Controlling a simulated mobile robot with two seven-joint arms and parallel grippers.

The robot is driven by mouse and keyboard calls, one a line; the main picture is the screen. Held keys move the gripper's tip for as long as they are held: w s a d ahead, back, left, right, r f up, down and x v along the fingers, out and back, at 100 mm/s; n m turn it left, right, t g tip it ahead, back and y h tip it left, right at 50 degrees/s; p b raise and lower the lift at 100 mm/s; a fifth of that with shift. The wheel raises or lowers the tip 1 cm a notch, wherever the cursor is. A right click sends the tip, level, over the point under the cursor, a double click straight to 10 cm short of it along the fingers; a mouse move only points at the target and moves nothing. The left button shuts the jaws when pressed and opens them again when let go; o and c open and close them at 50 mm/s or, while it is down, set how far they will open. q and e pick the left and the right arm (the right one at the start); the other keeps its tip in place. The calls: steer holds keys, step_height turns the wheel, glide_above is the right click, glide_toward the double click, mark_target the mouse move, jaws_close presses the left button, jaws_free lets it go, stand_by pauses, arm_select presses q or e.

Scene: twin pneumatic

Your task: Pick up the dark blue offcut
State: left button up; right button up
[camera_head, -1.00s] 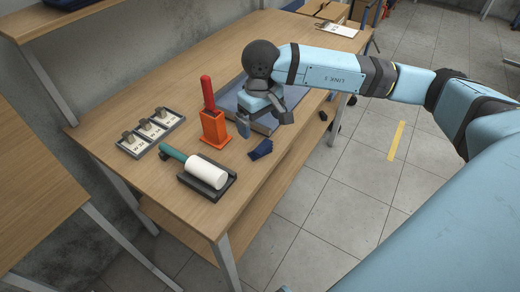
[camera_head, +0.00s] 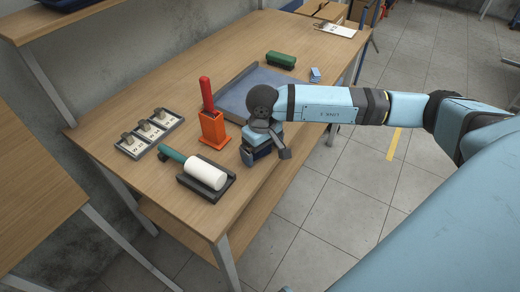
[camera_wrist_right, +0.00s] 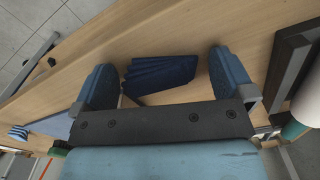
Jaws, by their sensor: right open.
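The dark blue offcut (camera_wrist_right: 160,76) is a folded, layered piece lying on the wooden table near its edge. My left gripper is not in view.
An orange holder (camera_head: 213,130) with a red-handled tool stands left of the gripper. A white roller (camera_head: 205,173) with a green handle rests in a dark tray. A blue-grey tray (camera_head: 235,98) lies behind. A green brush (camera_head: 281,60) and a small light blue block (camera_head: 315,75) lie farther back.

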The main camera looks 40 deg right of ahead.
steer(key=c, duration=0.8)
steer(key=shift+c, duration=0.2)
steer(key=shift+r, duration=0.15)
